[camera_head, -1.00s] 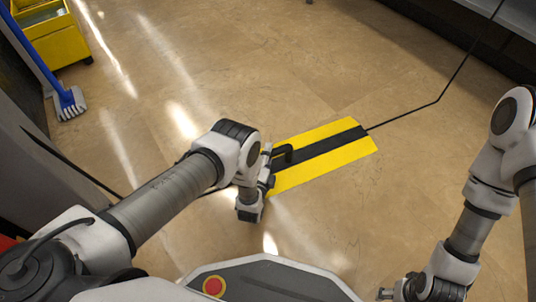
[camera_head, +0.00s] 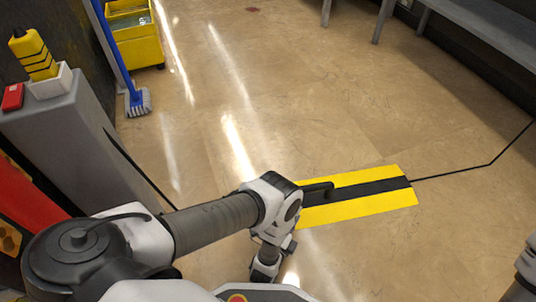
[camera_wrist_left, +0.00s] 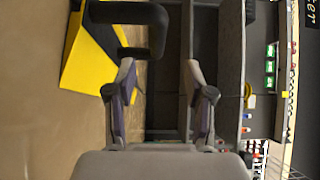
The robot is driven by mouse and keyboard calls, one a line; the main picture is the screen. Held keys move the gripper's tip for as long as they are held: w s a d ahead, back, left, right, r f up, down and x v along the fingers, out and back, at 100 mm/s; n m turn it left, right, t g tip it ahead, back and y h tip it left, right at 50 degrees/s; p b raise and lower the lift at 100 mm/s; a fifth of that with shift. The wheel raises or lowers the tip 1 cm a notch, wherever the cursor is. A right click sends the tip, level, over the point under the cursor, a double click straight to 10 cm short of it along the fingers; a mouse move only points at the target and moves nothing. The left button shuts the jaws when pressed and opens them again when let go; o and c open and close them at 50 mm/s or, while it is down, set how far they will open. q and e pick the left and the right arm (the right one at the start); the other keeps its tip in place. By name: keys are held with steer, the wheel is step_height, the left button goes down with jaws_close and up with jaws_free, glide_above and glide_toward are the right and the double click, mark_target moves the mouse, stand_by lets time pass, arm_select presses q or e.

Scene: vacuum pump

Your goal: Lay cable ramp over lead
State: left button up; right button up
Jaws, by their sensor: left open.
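The cable ramp (camera_head: 350,210), yellow with a black middle strip, lies flat on the floor in the head view. The black lead (camera_head: 455,173) meets its right end, in line with the strip; whether it runs underneath is hidden. A black handle (camera_head: 318,188) rises at the ramp's left end, partly behind my left arm. In the left wrist view the ramp (camera_wrist_left: 85,70) is at upper left, and the handle (camera_wrist_left: 157,30) is just beyond the fingers. My left gripper (camera_wrist_left: 160,67) is open with nothing between its fingers. My right gripper is out of view.
A grey pedestal (camera_head: 80,135) stands at the left, with a dark cable (camera_head: 150,185) beside it. A blue broom (camera_head: 137,102) and yellow bucket (camera_head: 138,40) stand at the back left. A grey bench (camera_head: 480,30) is at the back right. The middle floor is clear.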

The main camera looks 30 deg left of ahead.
arm_select(q)
steer(key=shift+w+a+f+n+g, duration=0.15)
steer(key=shift+a+n+g, duration=0.15)
steer(key=shift+a, duration=0.05)
steer(key=a+n+g, duration=0.1)
steer(key=g, duration=0.1)
steer(key=s+a+n+g, duration=0.1)
steer(key=a+n, duration=0.1)
steer(key=a+n+g, duration=0.1)
steer(key=n+g, duration=0.1)
steer(key=shift+s+a+f+g, duration=0.25)
steer(key=shift+s+f+g, duration=0.05)
steer(key=shift+f, duration=0.1)
steer(key=s+a+r+n+g, duration=0.1)
steer(key=s+r+n+g, duration=0.2)
steer(key=s, duration=0.4)
steer(key=s+a+r+n+g, duration=0.1)
steer(key=s+r+n+g, duration=0.2)
steer(key=s+n+g, duration=0.2)
steer(key=s+a+r+n+g+h, duration=0.1)
steer(key=s+r+n+g, duration=0.2)
steer(key=s, duration=0.7)
steer(key=shift+r+n+g, duration=0.35)
steer(key=shift+n+g, duration=0.05)
steer(key=shift+n, duration=0.3)
